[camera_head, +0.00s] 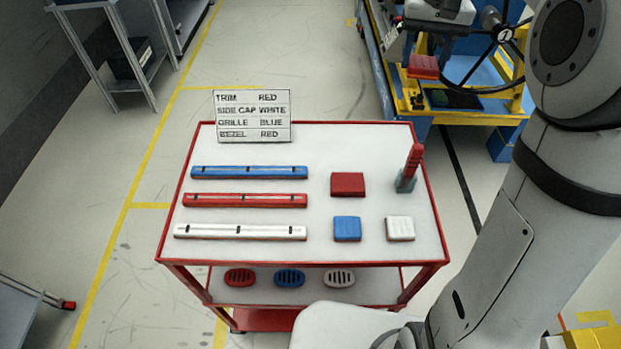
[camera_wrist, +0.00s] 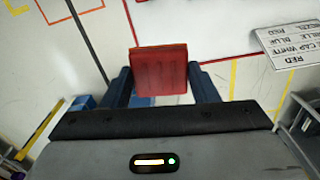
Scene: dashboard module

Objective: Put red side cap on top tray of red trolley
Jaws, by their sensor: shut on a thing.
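My gripper (camera_wrist: 161,82) is shut on the red side cap (camera_wrist: 159,69), a red block held between its two dark fingers in the wrist view. In the head view the cap (camera_head: 423,67) hangs in the air at upper right, beyond the trolley's far right corner and near the steering wheel. The red trolley (camera_head: 441,258) stands in the middle of the head view, its white top tray (camera_head: 270,183) edged in red. Part of the tray (camera_wrist: 210,20) shows past the cap in the wrist view.
The top tray bears blue (camera_head: 248,172), red (camera_head: 245,200) and white (camera_head: 240,232) bars. Red (camera_head: 348,184), blue (camera_head: 347,228) and white (camera_head: 400,229) square pieces and a red-handled item (camera_head: 412,165) stand right. A sign (camera_head: 252,116) is at the far edge.

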